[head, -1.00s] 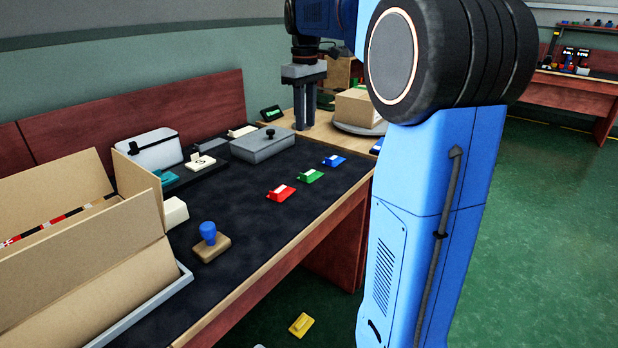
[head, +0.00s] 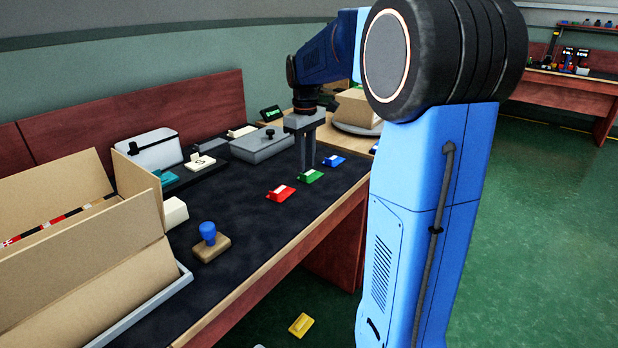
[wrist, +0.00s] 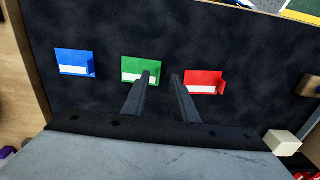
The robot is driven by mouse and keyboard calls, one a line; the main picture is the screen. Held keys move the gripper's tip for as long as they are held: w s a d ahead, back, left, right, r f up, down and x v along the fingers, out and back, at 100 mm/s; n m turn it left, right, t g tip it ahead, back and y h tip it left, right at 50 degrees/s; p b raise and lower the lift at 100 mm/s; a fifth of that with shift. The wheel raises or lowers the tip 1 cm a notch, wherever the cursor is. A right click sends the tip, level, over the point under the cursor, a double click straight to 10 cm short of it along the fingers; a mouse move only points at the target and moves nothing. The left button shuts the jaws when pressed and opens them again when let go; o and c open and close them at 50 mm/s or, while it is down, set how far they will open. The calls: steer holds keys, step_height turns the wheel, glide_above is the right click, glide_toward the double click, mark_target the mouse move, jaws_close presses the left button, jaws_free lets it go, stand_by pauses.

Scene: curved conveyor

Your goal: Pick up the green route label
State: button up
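The green route label (head: 311,176) lies on the dark mat, between a red label (head: 281,193) and a blue label (head: 334,160). In the wrist view the green label (wrist: 142,68) is just beyond the left fingertip, and the red label (wrist: 204,82) is beyond the right fingertip. The blue label (wrist: 75,63) is further left. My gripper (head: 307,168) points down close to the green label in the head view. Its two fingers (wrist: 162,78) are apart with nothing between them. I cannot tell the exact height above the mat.
A blue-handled stamp (head: 210,242) and an open cardboard box (head: 90,270) stand at the left. A grey lidded case (head: 262,144) is behind the labels. A yellow label (head: 301,325) lies on the floor. The mat (head: 262,235) in front of the labels is clear.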

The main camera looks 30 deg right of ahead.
mark_target(310, 176)
steer(key=shift+f, duration=2.15)
steer(key=shift+w, duration=0.1)
jaws_close()
